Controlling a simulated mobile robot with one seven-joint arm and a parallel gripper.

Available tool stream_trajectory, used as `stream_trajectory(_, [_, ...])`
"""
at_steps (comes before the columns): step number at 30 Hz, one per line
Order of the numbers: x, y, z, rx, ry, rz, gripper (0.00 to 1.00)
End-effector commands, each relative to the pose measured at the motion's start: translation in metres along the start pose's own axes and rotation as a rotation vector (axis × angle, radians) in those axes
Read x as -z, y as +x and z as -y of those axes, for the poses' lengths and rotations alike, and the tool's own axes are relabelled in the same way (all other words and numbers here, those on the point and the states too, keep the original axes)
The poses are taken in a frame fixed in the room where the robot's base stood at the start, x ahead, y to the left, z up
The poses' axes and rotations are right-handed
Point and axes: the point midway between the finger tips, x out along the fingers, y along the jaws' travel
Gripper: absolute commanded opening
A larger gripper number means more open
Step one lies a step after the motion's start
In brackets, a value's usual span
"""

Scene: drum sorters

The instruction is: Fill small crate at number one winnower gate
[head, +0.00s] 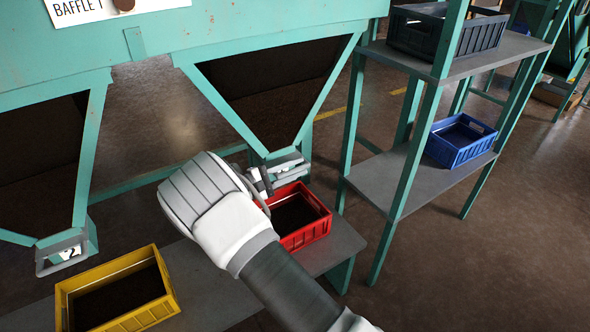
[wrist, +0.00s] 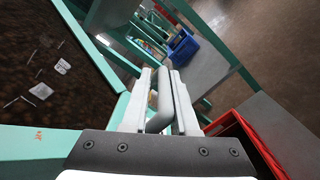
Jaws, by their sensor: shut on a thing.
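My gripper (head: 262,182) is at the right-hand winnower gate (head: 286,164), at the bottom of a hopper. In the wrist view my gripper (wrist: 160,100) is shut on the gate's grey bar handle (wrist: 161,112). The gate's number is not readable. A red crate (head: 324,228) stands on the bench below this gate, with dark material visible inside; my arm hides its left part. Its red rim also shows in the wrist view (wrist: 243,128). I cannot see whether material is falling.
A left gate (head: 66,252) marked 2 hangs above a yellow crate (head: 167,290) holding dark material. A shelf unit at right holds a dark crate (head: 412,40) on top and a blue crate (head: 447,154) below. Its green posts stand near the bench (head: 343,243).

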Motion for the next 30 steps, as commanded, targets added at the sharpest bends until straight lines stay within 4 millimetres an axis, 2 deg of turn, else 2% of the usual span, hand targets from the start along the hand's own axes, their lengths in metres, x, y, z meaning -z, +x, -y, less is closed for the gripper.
stream_trajectory(1, [0.0015,-0.0005,0.0046,0.004,-0.008,-0.002,0.00])
stream_trajectory(30, [0.0035,-0.0014,0.0099,0.007,-0.017,-0.007,0.00])
